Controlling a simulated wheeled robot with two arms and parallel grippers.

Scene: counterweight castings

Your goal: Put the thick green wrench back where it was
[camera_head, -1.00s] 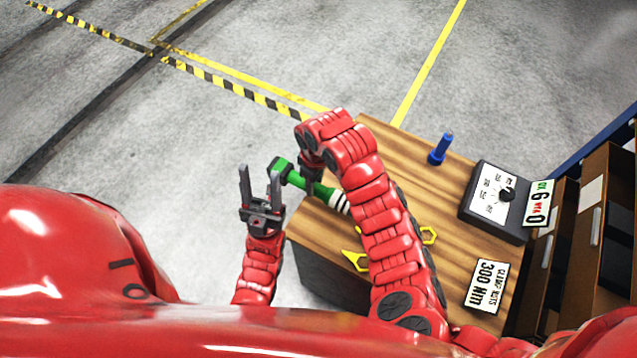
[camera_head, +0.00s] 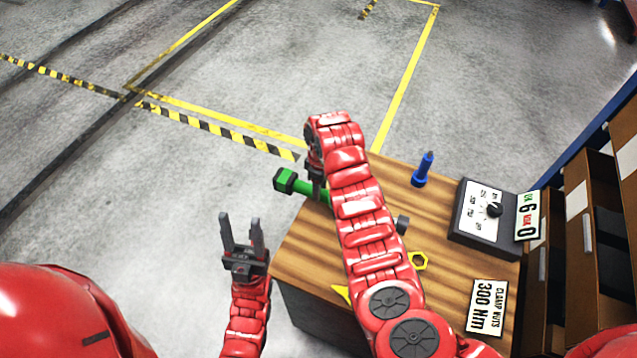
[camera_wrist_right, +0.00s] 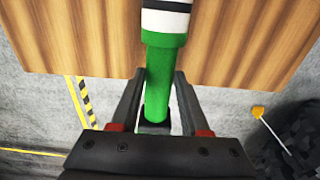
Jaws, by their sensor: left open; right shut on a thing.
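The thick green wrench (camera_head: 286,180) is in my right gripper (camera_head: 317,185), near the far left edge of the wooden bench top. In the right wrist view my right gripper (camera_wrist_right: 158,112) is shut around the green shaft (camera_wrist_right: 159,85), with black and white bands (camera_wrist_right: 166,18) over the wood. I cannot tell whether the wrench touches the bench. My left gripper (camera_head: 241,235) is open and empty, left of the bench.
The bench top (camera_head: 300,250) carries a blue tool (camera_head: 423,168), a dial box (camera_head: 486,212), a yellow wrench (camera_head: 418,260) partly hidden by my arm, and a "300 Nm" sign (camera_head: 487,306). Brown shelving (camera_head: 590,230) stands at the right. Open floor lies left of the bench.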

